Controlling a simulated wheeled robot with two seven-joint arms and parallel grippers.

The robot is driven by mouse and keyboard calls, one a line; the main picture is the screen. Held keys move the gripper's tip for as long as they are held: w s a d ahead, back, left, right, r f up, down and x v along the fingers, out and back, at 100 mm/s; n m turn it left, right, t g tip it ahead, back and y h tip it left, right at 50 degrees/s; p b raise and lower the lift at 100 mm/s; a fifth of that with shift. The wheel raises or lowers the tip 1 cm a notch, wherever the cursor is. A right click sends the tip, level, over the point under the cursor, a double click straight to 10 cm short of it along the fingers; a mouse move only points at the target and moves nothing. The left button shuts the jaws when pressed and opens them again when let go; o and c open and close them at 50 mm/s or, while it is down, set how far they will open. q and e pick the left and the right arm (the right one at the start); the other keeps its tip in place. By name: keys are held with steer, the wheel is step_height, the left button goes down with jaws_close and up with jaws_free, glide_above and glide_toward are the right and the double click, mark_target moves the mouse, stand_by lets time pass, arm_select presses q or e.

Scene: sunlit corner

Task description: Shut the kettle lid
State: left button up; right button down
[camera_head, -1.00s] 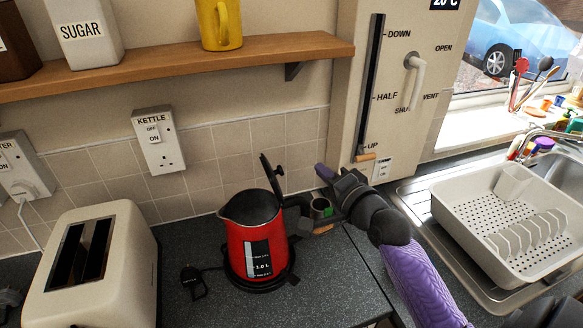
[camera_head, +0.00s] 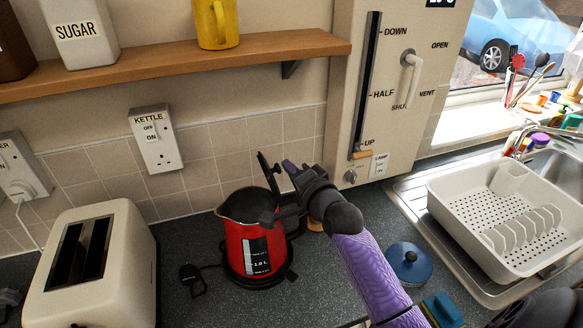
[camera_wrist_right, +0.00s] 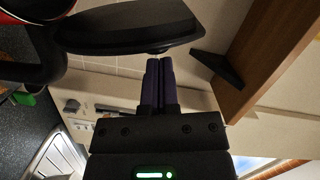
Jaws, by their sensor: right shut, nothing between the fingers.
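The red kettle (camera_head: 258,245) stands on its dark base on the counter, and its black lid (camera_head: 269,173) is raised, close to upright at the rear right of the rim. My right gripper (camera_head: 289,167) is shut and empty, close to the right of the raised lid. In the right wrist view the lid (camera_wrist_right: 130,28) is a dark slab just beyond the purple fingertips (camera_wrist_right: 160,62). I cannot tell whether they touch. The gripper and wrist cover part of the kettle's right side and handle. My left gripper is not in view.
A cream toaster (camera_head: 95,265) stands to the left. A wooden shelf (camera_head: 290,47) runs above, with a yellow mug (camera_head: 217,25) on it. A heater box (camera_head: 390,90) is on the wall. A blue round lid (camera_head: 409,262) and a dish rack (camera_head: 510,225) are to the right.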

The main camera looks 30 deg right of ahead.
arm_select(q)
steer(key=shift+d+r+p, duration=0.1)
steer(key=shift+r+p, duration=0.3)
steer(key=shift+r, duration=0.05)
arm_select(e)
steer(key=shift+a+r+n, duration=0.15)
steer(key=shift+a+n, duration=0.05)
steer(key=shift+n, duration=0.1)
